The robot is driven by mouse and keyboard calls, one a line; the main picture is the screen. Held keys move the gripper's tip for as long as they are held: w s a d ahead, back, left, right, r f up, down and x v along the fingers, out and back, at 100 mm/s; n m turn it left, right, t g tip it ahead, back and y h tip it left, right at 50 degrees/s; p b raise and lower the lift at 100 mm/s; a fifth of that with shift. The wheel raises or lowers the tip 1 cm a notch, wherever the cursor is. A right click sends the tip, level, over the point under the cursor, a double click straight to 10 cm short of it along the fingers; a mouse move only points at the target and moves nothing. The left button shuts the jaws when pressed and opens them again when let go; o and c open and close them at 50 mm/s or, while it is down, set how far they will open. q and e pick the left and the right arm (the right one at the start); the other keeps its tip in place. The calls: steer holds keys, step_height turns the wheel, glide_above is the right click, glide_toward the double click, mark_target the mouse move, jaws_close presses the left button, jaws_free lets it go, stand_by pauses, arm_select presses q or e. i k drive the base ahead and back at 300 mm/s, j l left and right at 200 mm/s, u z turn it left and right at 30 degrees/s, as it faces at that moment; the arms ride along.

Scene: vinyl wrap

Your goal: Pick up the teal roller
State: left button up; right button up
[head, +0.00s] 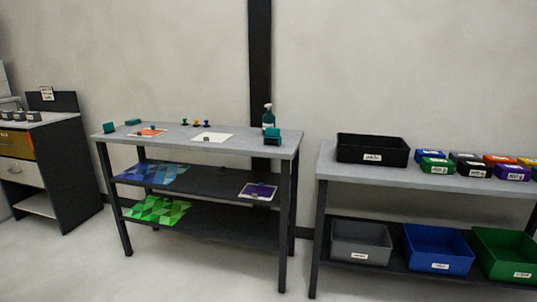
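Several small teal items are on the top of the grey workbench (185,143) in the head view. One small teal block-like item (108,127) is at the left end, and a longer low teal item (133,122) lies just right of it. A teal piece with a dark lower part (271,136) stands near the right end, in front of a teal spray bottle (268,116). They are too small to tell which is the roller. Neither of my grippers is in view.
White sheets (212,137) and small coloured knobs (196,123) are on the bench; its shelves hold blue and green patterned sheets (155,210). A second table (350,180) at right bears a black bin (372,149) and coloured boxes. Open floor (200,270) lies in front.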

mark_target(273, 133)
steer(key=i+l, duration=0.2)
steer(key=i+u, duration=0.1)
steer(key=u, duration=4.3)
steer(key=z, duration=4.25)
steer(key=i+z, duration=0.1)
